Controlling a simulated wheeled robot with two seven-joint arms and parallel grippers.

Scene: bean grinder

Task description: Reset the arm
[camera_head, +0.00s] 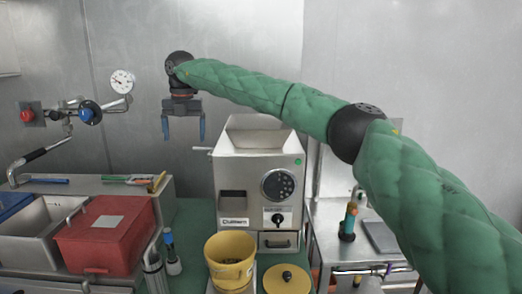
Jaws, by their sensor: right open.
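My right arm, in a green quilted cover, comes in from the lower right and reaches across to the upper left. My right gripper (184,128) hangs at its end, pointing down, with two blue fingers apart and nothing between them. It is in front of the grey wall, to the left of the grinder (258,185) and above the counter. The grinder is a pale box with an open hopper on top, a dial and a knob on its front. My left gripper is out of view.
A yellow container (229,247) stands before the grinder, beside a yellow lid (287,281). A red box (105,230) sits at the left, near a grey bin (45,218). A metal side table (335,214) at right bears a bottle (349,222). Pipes and a gauge (122,81) are on the wall.

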